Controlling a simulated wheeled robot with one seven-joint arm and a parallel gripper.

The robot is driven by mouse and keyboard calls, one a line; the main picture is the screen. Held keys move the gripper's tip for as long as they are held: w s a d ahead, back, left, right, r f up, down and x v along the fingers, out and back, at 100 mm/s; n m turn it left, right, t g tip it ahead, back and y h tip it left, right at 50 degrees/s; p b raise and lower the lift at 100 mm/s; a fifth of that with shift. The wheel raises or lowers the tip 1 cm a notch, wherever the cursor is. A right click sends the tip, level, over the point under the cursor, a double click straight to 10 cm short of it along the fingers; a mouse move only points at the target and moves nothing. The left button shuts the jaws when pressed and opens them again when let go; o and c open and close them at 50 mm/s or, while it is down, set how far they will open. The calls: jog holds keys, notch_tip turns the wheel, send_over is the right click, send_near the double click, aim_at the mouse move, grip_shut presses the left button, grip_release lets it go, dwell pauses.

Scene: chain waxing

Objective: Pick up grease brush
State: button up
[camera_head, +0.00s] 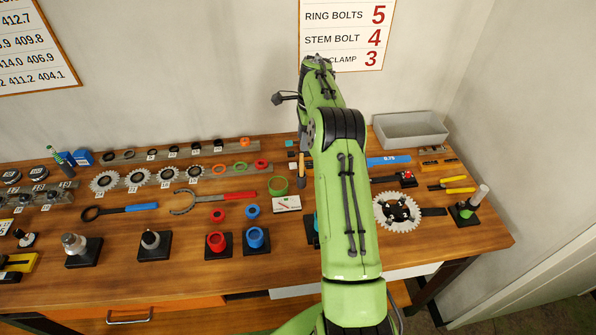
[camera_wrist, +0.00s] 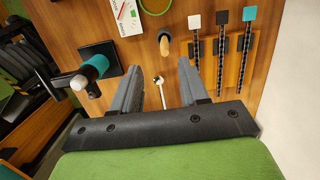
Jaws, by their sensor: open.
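A wooden handle (camera_wrist: 164,44), which looks like the grease brush, pokes up from a dark round holder in the wrist view. Its lower part and bristles are hidden. In the head view, a small wooden-coloured upright thing (camera_head: 301,165) just left of my arm may be the same item. My gripper (camera_wrist: 160,68) is open and empty, its two grey fingers spread to either side of the line to the handle. The handle shows beyond the fingertips, between them and apart from both. In the head view my arm hides most of the gripper.
In the wrist view, chains with white, black and teal tags (camera_wrist: 222,18) lie right of the handle. A teal cylinder on a black base (camera_wrist: 95,66) stands left. A thin white-tipped tool (camera_wrist: 158,80) shows between the fingers. A grey bin (camera_head: 410,130) stands back right.

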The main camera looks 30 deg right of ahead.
aim_at(301, 160)
jog(key=f, duration=0.3)
jog(key=f+p, duration=0.1)
jog(key=f, duration=0.3)
jog(key=w+f, duration=0.1)
jog(key=f, duration=0.2)
jog(key=shift+a+f, duration=0.15)
jog(key=shift+a, duration=0.05)
grip_shut()
